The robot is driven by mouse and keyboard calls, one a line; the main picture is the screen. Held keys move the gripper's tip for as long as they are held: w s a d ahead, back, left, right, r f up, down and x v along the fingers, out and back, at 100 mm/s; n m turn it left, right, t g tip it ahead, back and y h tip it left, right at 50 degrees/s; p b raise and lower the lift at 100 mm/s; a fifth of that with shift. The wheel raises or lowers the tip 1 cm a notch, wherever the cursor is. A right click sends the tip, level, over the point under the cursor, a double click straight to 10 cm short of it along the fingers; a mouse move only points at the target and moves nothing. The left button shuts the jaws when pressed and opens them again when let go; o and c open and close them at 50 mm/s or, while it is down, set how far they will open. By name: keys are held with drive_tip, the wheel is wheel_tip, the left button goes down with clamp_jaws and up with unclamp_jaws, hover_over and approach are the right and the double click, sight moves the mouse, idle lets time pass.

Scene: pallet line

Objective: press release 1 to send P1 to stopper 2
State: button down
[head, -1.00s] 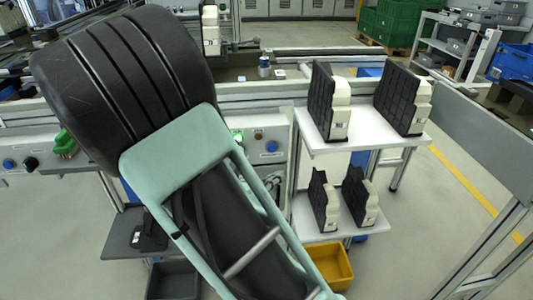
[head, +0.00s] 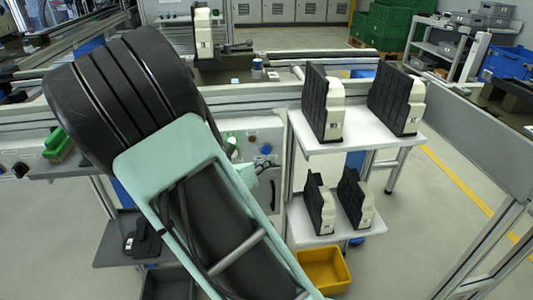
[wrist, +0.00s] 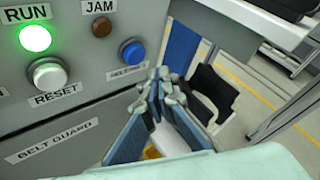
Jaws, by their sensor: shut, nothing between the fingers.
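In the wrist view, a blue button (wrist: 132,52) sits on the grey control panel, above a small blurred label (wrist: 127,73) that appears to read RELEASE 1. The blue button also shows in the head view (head: 265,149). My gripper (wrist: 158,76) is shut and empty, its tips just below and right of the button in the wrist picture. A gap to the panel is hard to judge; I see no clear contact. In the head view my arm hides most of the gripper. A cream-and-black part (head: 204,33) stands on the line behind; I cannot tell which pallet carries it.
The panel also has a lit green RUN lamp (wrist: 35,38), a white RESET button (wrist: 48,74) and a brown JAM lamp (wrist: 102,26). Right of the panel, a white two-level rack (head: 355,135) holds several cream-and-black parts. A yellow bin (head: 323,271) lies below. The floor farther right is open.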

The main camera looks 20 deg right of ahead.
drive_tip(key=shift+w+d, duration=0.2)
drive_tip(key=shift+w, duration=0.55)
drive_tip(key=shift+w+d+r, duration=0.1)
idle(0.9)
drive_tip(key=shift+w+p, duration=0.3)
drive_tip(key=shift+w+d, duration=0.15)
drive_tip(key=shift+w, duration=0.3)
idle(0.7)
idle(0.4)
drive_tip(key=shift+s+a+p, duration=0.25)
drive_tip(key=shift+s+p, duration=0.1)
drive_tip(key=shift+s, duration=0.55)
